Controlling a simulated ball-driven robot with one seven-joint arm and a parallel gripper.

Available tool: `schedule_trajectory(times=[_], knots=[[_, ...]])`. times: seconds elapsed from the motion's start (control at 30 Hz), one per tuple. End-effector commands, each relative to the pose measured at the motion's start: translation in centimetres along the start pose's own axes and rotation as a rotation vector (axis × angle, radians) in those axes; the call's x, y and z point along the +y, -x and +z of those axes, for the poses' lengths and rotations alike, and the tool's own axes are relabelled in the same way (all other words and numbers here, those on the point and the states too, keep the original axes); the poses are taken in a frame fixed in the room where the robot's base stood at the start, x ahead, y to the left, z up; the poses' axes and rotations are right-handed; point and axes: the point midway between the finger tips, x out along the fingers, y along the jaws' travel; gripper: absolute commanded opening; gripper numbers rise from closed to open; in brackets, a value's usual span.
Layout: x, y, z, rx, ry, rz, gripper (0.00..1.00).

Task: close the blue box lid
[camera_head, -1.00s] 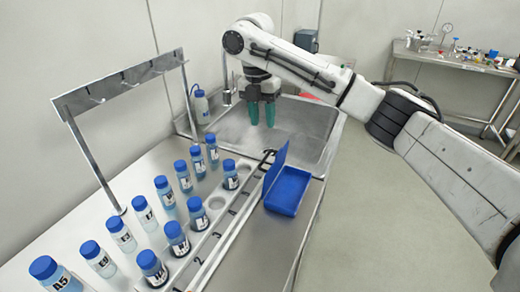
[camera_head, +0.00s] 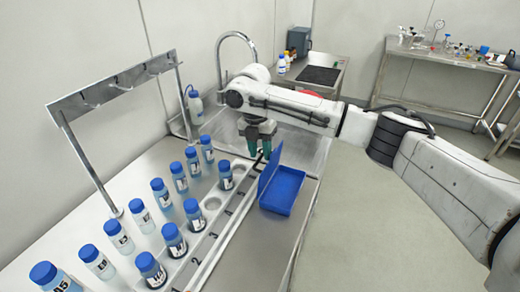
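The blue box (camera_head: 282,190) sits on the steel bench, right of the bottle rack. Its lid (camera_head: 268,168) stands up, open, along the box's left side. My gripper (camera_head: 259,153) points down with green fingertips just behind the lid's far upper end. The two fingers show a narrow gap between them and nothing in it. Whether a fingertip touches the lid I cannot tell.
A rack (camera_head: 211,202) with several blue-capped bottles runs left of the box. A metal hook frame (camera_head: 110,88) rises at the left. A sink (camera_head: 305,145) lies behind the box. Grey floor is clear to the right.

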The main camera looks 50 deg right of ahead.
Motion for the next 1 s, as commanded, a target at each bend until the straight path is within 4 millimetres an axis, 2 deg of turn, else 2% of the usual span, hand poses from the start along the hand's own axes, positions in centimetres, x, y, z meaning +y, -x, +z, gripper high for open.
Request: schedule_trajectory(times=[0.1,0.5,1.0], knots=[[0.00,0.00,0.00,0.000,0.000,0.000,0.36],[0.01,0.04,-0.01,0.000,0.000,0.000,0.00],[0.02,0.07,-0.01,0.000,0.000,0.001,0.00]])
